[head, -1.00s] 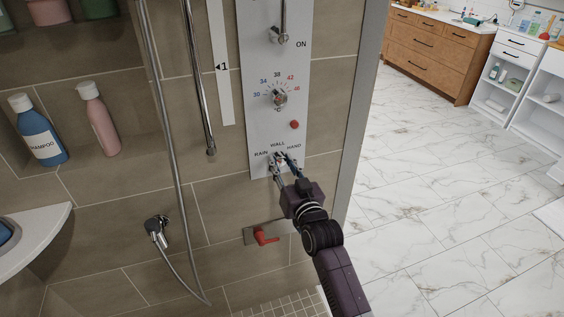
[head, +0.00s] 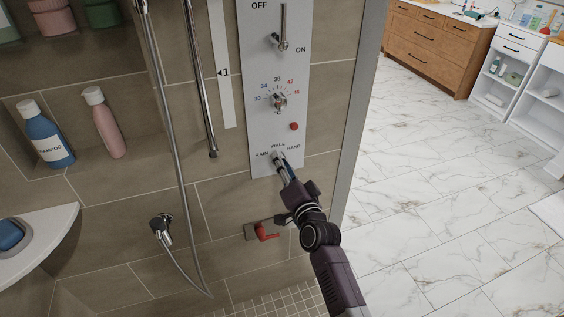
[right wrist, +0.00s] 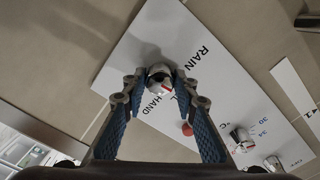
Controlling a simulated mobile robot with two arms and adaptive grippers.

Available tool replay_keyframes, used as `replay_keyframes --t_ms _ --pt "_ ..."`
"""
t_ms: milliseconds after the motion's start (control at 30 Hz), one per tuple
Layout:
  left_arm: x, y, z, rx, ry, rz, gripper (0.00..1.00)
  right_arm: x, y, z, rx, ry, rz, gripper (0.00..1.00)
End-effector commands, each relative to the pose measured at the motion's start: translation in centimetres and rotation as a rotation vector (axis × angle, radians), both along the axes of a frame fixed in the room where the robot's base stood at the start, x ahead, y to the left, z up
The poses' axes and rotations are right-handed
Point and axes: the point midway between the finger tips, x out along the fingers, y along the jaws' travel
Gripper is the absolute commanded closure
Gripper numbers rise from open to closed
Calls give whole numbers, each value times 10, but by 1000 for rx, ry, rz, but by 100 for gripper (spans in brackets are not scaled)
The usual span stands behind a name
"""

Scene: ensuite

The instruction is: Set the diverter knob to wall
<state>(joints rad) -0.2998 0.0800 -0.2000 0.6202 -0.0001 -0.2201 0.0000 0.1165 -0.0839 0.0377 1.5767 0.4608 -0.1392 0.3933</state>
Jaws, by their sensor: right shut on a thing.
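The diverter knob (right wrist: 159,79) is a small metal knob with a red mark, low on the pale shower panel (head: 262,60). RAIN, WALL and HAND are printed around it; in the right wrist view a finger partly covers WALL. The red mark is on the knob's side towards the labels; exactly which one it points at I cannot tell. My right gripper (head: 279,159) is shut on the knob, with its blue-padded fingers on either side, as the right wrist view (right wrist: 157,82) also shows. My left gripper is not in view.
Above the knob are a red button (head: 294,126), a temperature dial (head: 279,101) and an ON/OFF lever (head: 281,44). A hose (head: 176,150) hangs left of the panel. A red-handled valve (head: 265,232) sits below. Bottles (head: 106,128) stand in the wall niche.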

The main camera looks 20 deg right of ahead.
Motion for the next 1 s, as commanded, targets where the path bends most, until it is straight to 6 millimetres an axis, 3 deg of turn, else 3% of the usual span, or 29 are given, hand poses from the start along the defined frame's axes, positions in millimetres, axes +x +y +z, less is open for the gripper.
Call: replay_keyframes --t_ms 300,767,800,933,1000 --pt "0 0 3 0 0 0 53 0 0 -1 97 5 0 98" --pt "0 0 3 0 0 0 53 0 0 -1 110 5 0 98" --pt "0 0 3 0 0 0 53 0 0 -1 110 5 0 72" --pt "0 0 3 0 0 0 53 0 0 -1 110 5 0 58" --pt "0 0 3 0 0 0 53 0 0 -1 110 5 0 56"
